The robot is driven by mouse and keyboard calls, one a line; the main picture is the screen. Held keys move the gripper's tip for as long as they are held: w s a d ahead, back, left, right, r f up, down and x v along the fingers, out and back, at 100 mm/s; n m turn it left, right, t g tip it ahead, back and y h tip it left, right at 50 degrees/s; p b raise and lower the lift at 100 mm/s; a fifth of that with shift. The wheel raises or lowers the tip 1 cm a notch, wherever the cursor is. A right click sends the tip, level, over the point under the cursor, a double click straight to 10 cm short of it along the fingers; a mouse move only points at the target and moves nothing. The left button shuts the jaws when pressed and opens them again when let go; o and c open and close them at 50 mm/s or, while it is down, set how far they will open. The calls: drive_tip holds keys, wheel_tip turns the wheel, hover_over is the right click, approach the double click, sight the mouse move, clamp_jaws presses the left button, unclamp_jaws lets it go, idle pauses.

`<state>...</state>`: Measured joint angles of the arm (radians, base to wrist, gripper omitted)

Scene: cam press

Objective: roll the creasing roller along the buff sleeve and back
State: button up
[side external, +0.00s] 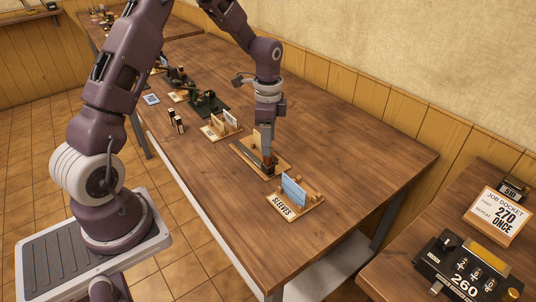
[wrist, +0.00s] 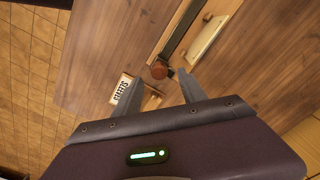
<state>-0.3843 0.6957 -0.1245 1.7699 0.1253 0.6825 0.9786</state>
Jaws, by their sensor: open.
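The creasing board (side external: 243,150) lies on the bench with a dark strip along it. A buff panel (side external: 257,138), which looks like the buff sleeve, is at the board, and it shows beside the strip in the wrist view (wrist: 207,40). A red-brown round knob (wrist: 159,70), apparently the creasing roller's handle, is at the near end of the strip. My gripper (side external: 268,160) is low over the board's near end. In the wrist view its open fingers (wrist: 158,88) stand either side of the knob. Whether they touch it cannot be told.
A rack labelled SLEEVES (side external: 283,206) with a blue sleeve (side external: 294,190) stands just in front of the board. Another card rack (side external: 221,129) and a dark green press (side external: 208,103) stand behind. The bench's right side is clear.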

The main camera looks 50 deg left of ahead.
sight(271, 160)
wheel_tip(271, 160, down, 5)
drive_tip(key=shift+f, duration=0.15)
drive_tip(key=shift+c, duration=0.2)
clamp_jaws()
idle(1.2)
